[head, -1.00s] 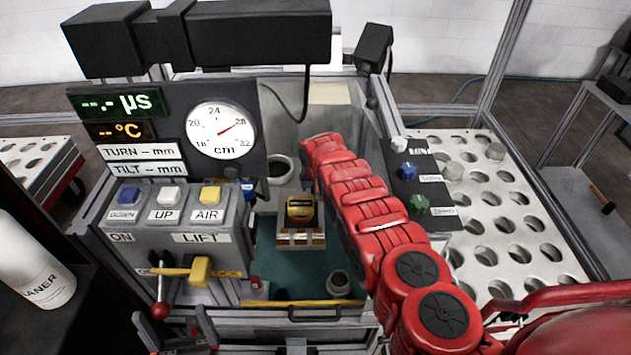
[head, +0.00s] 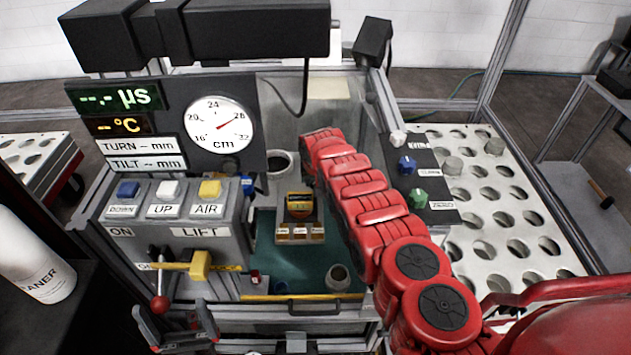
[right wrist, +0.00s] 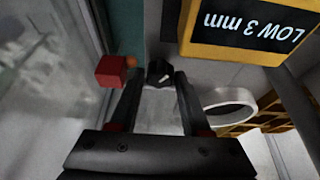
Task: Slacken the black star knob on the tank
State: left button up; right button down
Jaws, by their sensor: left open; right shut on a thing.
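The tank (head: 330,120) stands in the middle of the head view with a green floor. My right arm reaches down into it; in the head view its gripper is hidden behind the arm. In the right wrist view my right gripper (right wrist: 158,80) is shut on the small black star knob (right wrist: 159,70), which sits between the fingertips against a grey surface. A yellow-framed display (right wrist: 255,25) reading "LOW 3 mm" upside down is just right of the knob. My left gripper (head: 178,318) is open and empty at the lower left, in front of the lift panel.
A red block (right wrist: 112,70) lies close left of the right fingers, and a white ring (right wrist: 230,103) lies to the right. The lift panel (head: 170,245) with buttons and a yellow lever stands left of the tank. A perforated table (head: 490,215) is on the right.

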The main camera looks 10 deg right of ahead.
jog(key=shift+d+n+y, duration=0.15)
jog(key=shift+n+y, duration=0.25)
jog(key=shift+n, duration=0.6)
jog(key=shift+d+f+n+y+b, duration=0.15)
jog(key=shift+n+y+b, duration=0.2)
jog(key=shift+n, duration=0.35)
jog(key=shift+n+y+b, duration=0.25)
jog(key=shift+n+b, duration=0.5)
jog(key=shift+n, duration=0.05)
jog(key=shift+n+b, duration=0.45)
jog(key=shift+n, duration=0.15)
jog(key=shift+c, duration=1.9)
grip_release()
jog(key=shift+r, duration=0.2)
